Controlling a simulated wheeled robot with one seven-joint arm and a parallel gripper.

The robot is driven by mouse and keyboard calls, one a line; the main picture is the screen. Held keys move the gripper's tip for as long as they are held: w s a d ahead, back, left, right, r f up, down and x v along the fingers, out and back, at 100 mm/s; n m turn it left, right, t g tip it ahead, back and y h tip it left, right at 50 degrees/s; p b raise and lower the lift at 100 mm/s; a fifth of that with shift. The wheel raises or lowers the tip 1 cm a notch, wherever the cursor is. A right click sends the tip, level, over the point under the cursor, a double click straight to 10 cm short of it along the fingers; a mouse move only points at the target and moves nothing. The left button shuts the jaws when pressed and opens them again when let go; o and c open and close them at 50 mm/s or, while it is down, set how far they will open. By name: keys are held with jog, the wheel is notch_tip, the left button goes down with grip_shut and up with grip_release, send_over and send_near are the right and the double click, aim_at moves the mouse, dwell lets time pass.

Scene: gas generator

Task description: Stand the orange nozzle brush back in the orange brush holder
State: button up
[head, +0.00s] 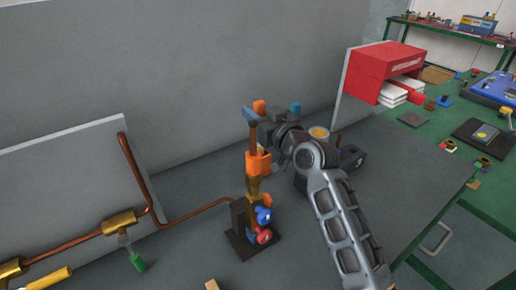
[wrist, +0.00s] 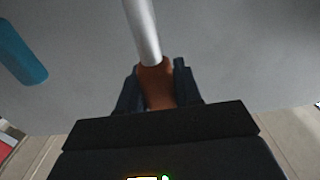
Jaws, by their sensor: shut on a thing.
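My gripper (head: 268,128) is shut on the orange-brown handle (wrist: 157,82) of the nozzle brush. In the wrist view the handle sits between the dark fingers, and a silver rod (wrist: 142,30) runs from it toward the top edge. In the head view an orange end (head: 259,106) shows just above the gripper and seems to belong to the brush. An orange block-like part (head: 258,162) is just below the gripper, over a brass fitting; I cannot tell whether it is the orange brush holder. The brush's far tip is not clear.
A blue piece (head: 295,107) stands behind the gripper; a teal cylinder also shows in the wrist view (wrist: 22,52). A valve with blue and red knobs (head: 264,225) stands below. A copper pipe (head: 185,218) runs left. A red box (head: 385,65) is at the right.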

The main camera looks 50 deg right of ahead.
notch_tip(320, 180, down, 7)
jog(key=shift+r+b, duration=0.2)
jog(key=shift+b, duration=0.35)
jog(key=o, duration=1)
jog(key=shift+o, duration=0.2)
jog(key=shift+f, duration=0.3)
jog(key=b+v, duration=0.2)
jog(key=v, duration=0.6)
jog(key=shift+r+b, duration=0.3)
jog(key=shift+b, duration=0.1)
